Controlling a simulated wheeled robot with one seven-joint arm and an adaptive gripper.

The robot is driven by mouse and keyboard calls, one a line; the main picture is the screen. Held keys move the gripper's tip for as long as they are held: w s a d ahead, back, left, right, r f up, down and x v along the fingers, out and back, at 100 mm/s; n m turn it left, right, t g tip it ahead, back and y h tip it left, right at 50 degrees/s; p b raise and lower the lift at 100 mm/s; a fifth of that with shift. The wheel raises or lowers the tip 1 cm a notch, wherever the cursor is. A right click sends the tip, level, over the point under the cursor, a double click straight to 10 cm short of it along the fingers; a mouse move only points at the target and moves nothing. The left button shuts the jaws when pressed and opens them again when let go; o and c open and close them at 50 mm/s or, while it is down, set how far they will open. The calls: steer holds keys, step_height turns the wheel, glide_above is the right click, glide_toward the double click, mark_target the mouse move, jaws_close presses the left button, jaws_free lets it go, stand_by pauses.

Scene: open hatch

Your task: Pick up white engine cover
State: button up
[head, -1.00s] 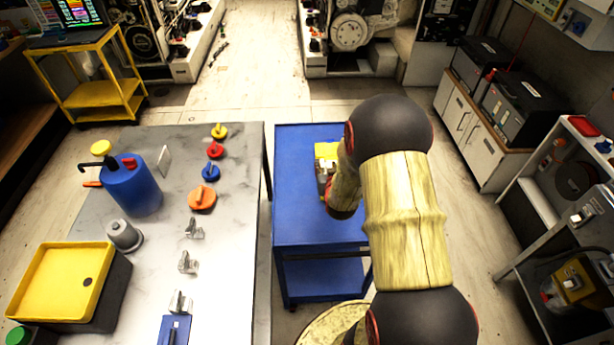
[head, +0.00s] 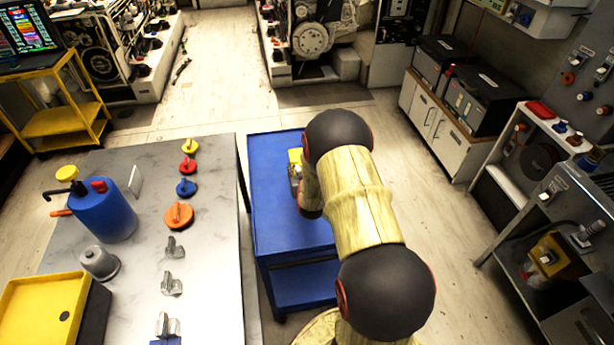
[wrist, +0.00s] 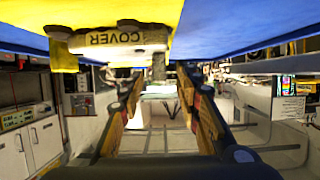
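A pale piece lettered COVER (wrist: 118,39) shows at the top of the wrist view, against a yellow body (wrist: 140,13). I cannot tell whether this pale piece is the white engine cover. In the head view a small yellow object (head: 294,157) on the blue cart (head: 272,200) is mostly hidden behind my arm. My gripper (wrist: 158,86) has its two fingers apart, just below the lettered piece in the wrist view. A narrow grey part shows near the gap between the fingertips; I cannot tell whether they touch it.
A grey table (head: 205,270) stands left of the cart, with coloured knobs, a blue jug (head: 104,212) and a yellow-lidded box (head: 40,305). Shelves (head: 560,230) and white cabinets (head: 440,125) line the right side. Floor between cart and cabinets is open.

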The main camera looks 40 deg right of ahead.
steer(key=shift+c, duration=0.2)
steer(key=c, duration=0.8)
jaws_close()
steer(key=shift+w+r, duration=0.15)
steer(key=shift+r, duration=0.1)
